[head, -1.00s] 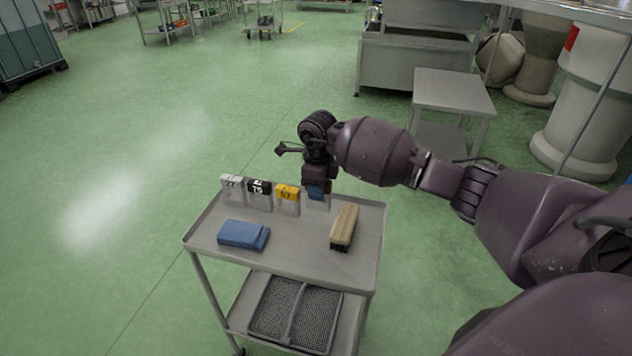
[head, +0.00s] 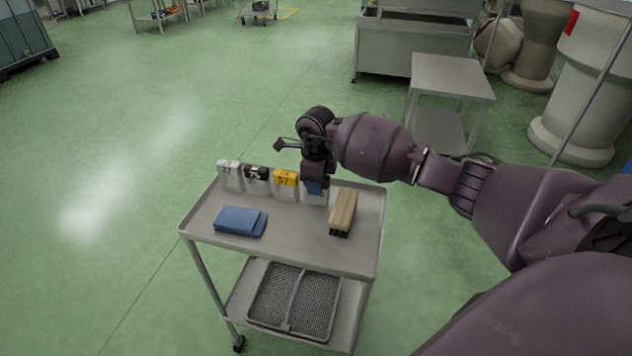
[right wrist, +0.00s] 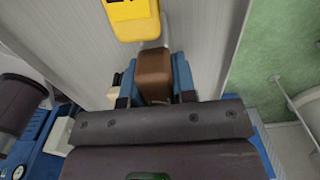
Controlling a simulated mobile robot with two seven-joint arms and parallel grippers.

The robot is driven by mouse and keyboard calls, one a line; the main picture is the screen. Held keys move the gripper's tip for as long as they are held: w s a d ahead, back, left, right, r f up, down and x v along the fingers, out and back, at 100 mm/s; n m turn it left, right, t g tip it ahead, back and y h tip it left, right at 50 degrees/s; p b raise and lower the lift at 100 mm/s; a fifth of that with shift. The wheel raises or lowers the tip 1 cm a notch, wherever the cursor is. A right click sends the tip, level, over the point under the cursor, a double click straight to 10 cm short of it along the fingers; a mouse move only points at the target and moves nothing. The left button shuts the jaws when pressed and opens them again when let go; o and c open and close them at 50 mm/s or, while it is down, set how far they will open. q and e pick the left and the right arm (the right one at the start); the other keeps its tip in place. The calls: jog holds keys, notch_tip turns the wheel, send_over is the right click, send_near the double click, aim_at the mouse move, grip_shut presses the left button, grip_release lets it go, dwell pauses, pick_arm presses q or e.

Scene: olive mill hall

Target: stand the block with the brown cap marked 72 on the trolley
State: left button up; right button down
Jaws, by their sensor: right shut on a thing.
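The trolley (head: 290,252) stands in front of me. My right gripper (head: 314,187) is over its far edge and shut on a block with a brown cap (right wrist: 154,72), which shows between the blue fingertips in the right wrist view. In the head view the block's pale body (head: 313,198) shows upright below the fingers, at the right end of a row of blocks. I cannot tell whether its base touches the top, and its number is hidden. My left gripper is not in view.
Blocks with a yellow cap (head: 286,178), a black cap (head: 257,173) and a white cap (head: 228,167) stand in the row. A mesh tray (head: 292,300) is on the lower shelf.

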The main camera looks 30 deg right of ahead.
jog(key=shift+f, duration=0.15)
jog(key=shift+f, duration=0.25)
jog(key=c, duration=0.8)
grip_release()
jog(key=shift+c, duration=0.2)
jog(key=shift+f, duration=0.1)
notch_tip(320, 180, up, 10)
jog(key=shift+f+p, duration=0.1)
jog(key=shift+p, duration=0.3)
jog(key=shift+r, duration=0.55)
